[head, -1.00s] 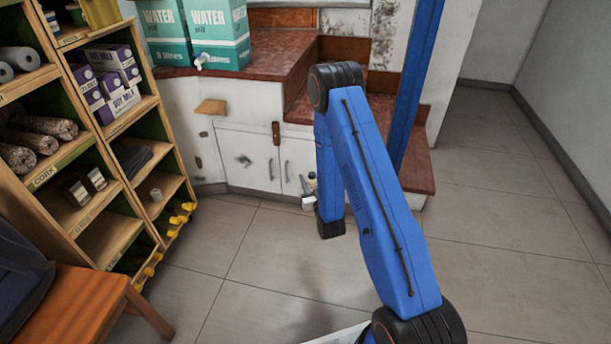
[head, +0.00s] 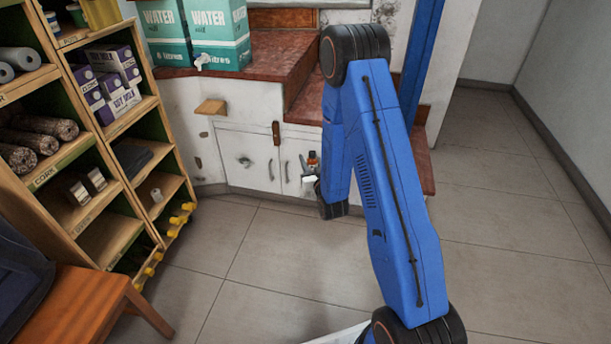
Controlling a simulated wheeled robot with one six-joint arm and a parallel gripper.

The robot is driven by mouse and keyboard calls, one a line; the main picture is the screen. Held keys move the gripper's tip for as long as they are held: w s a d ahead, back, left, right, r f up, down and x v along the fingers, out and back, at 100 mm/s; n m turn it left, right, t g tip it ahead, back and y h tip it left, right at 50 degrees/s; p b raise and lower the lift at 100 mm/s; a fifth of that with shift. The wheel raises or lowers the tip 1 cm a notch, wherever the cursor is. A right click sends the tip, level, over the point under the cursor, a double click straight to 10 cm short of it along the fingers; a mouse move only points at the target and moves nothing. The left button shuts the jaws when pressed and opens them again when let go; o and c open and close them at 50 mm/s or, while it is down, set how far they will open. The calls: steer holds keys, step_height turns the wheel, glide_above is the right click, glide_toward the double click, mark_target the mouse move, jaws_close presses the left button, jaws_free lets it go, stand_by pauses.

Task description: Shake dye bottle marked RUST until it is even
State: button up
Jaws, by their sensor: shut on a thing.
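A small dark bottle with an orange-red band (head: 313,158) shows just left of my blue arm, in front of the white cabinet doors. It stands roughly upright in the air. My gripper (head: 311,176) is at the arm's far end, small and partly hidden by the arm's wrist. It is shut on this bottle. The lettering on the bottle is too small to read, and I cannot tell how even the dye inside is.
A wooden shelf rack (head: 115,125) with cartons, rolls and small jars stands at left. Teal water boxes (head: 195,35) sit on the red-brown counter (head: 275,50). A wooden stool (head: 90,305) is at lower left. The tiled floor (head: 510,230) at right is clear.

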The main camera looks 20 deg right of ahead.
step_height(320, 180, down, 11)
stand_by(5.3)
